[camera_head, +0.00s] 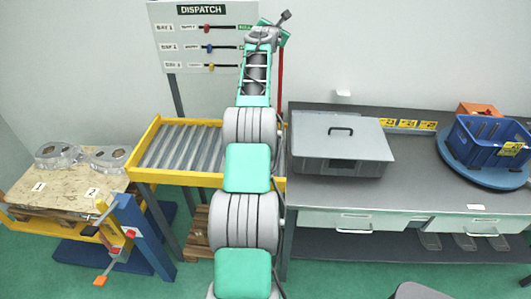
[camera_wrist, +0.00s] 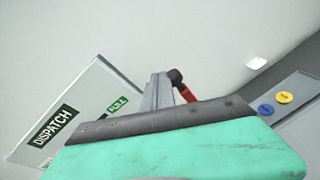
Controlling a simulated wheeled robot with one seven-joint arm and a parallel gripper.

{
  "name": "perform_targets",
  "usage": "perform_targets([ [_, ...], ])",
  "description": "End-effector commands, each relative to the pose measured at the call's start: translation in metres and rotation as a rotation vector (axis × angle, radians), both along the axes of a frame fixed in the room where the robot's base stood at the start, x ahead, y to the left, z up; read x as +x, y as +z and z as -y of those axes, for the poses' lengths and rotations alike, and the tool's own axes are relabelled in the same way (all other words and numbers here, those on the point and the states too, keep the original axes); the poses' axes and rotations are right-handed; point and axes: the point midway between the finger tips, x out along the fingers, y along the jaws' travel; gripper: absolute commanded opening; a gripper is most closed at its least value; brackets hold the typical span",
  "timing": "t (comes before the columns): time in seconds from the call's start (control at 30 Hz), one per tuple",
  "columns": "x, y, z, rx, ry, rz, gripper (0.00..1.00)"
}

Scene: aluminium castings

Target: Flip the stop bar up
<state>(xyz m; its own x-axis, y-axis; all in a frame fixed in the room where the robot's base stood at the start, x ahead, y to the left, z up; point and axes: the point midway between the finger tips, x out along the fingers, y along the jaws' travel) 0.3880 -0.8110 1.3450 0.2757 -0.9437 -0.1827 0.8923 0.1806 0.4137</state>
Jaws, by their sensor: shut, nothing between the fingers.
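The stop bar (camera_head: 281,78) is a thin red bar standing upright at the right end of the roller conveyor (camera_head: 158,124). My arm hides part of it in the head view. In the wrist view a short piece of the red bar (camera_wrist: 187,93) with a black end shows just right of my gripper (camera_wrist: 158,80). The grey fingers are shut with nothing between them. My gripper (camera_head: 280,21) is raised high, near the bar's upper end. I cannot tell whether it touches the bar.
The dispatch board (camera_head: 200,37) stands behind the conveyor, close to the left of my gripper. A grey lidded box (camera_head: 341,143) sits on the workbench (camera_head: 420,170) at right, with a blue crate (camera_head: 488,145) farther right. Castings (camera_head: 58,155) lie on the pallet at left.

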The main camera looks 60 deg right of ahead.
Motion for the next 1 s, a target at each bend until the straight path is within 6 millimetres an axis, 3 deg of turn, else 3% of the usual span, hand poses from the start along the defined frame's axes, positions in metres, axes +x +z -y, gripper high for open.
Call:
perform_targets([
  [0.53, 0.000, -0.002, -0.001, -0.001, -0.001, 0.001, 0.00],
  [0.83, 0.001, -0.008, -0.037, -0.003, -0.001, 0.003, 0.00],
  [0.87, 0.001, -0.005, -0.042, -0.004, -0.002, 0.003, 0.00],
  [0.9, 0.001, 0.019, -0.041, -0.007, -0.003, 0.005, 0.00],
  [1.0, 0.003, 0.046, -0.045, -0.004, -0.002, 0.003, 0.00],
])
